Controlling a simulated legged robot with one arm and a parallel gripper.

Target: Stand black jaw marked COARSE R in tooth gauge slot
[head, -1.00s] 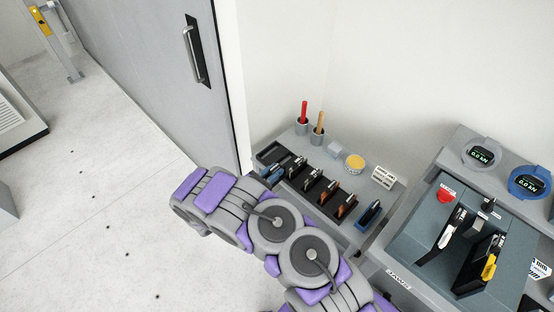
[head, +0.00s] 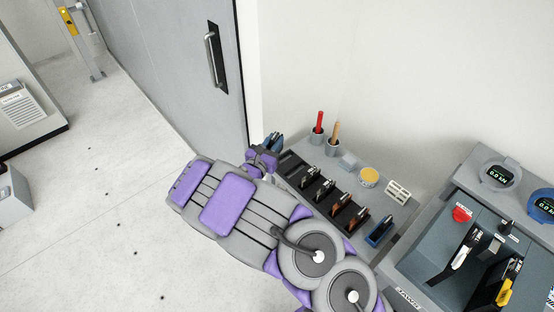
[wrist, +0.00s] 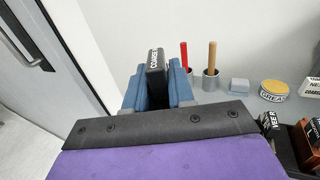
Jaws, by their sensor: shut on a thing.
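My gripper (head: 271,143) is beyond the left end of the jaw rack in the head view, partly behind my own arm. In the wrist view its blue fingers (wrist: 158,90) are shut on a black jaw (wrist: 155,62). White lettering reading COARSE shows on the jaw's upper edge; the letter after it is not legible. The jaw stands up between the fingers, and its lower part is hidden. A blue block (head: 380,231) with a dark and silver piece in it stands at the rack's right end; I cannot tell whether it is the tooth gauge.
The black rack (head: 290,160) holds several jaws, and its left end looks empty. Behind it stand two cups with a red (head: 318,121) and a wooden handle (head: 334,131), a grey block (head: 348,160) and a yellow-lidded tin (head: 369,176). A wall rises behind; a testing fixture (head: 440,262) stands right.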

